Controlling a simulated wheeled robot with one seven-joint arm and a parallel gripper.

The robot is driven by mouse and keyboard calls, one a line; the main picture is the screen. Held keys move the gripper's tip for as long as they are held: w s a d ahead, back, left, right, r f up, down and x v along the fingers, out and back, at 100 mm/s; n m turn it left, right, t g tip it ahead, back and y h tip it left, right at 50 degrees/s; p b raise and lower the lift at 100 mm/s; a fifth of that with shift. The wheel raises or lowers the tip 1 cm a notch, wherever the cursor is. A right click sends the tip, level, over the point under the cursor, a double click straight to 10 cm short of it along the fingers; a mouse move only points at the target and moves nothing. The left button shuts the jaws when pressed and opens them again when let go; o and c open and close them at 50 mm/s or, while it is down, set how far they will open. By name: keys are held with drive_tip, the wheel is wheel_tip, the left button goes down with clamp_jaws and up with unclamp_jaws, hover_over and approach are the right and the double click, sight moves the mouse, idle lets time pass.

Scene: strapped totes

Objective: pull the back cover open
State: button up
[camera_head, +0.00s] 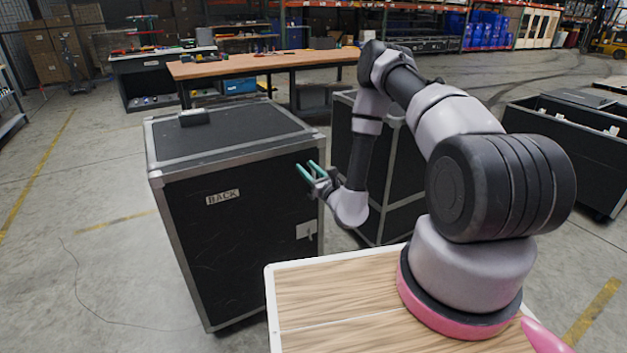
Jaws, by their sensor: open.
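A black flight case (235,250) with grey metal edges stands on the floor left of centre. Its facing panel is the back cover, with a white label reading BACK (222,197) near the upper left. A small light-coloured latch plate (306,229) sits at the panel's right edge. My gripper (309,171) has two teal fingers, spread apart and empty. In the picture it is in front of the cover's upper right part, above the latch plate. I cannot tell whether it touches the panel. The cover looks closed against the case.
A small dark object (194,117) lies on the case top. A second black case (405,190) stands behind my arm, and an open-topped one (575,145) at the right. A wooden workbench (270,63) is behind.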

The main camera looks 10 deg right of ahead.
drive_tip(key=s+d+f+m+h, duration=0.3)
drive_tip(key=d+f+h, duration=0.25)
drive_tip(key=f, duration=0.45)
drive_tip(key=w, duration=0.3)
drive_tip(key=w+a, duration=0.1)
drive_tip(key=w, duration=0.3)
drive_tip(key=w+a, duration=0.1)
drive_tip(key=w, duration=0.3)
drive_tip(key=shift+r, duration=0.2)
drive_tip(key=shift+c, duration=0.3)
clamp_jaws()
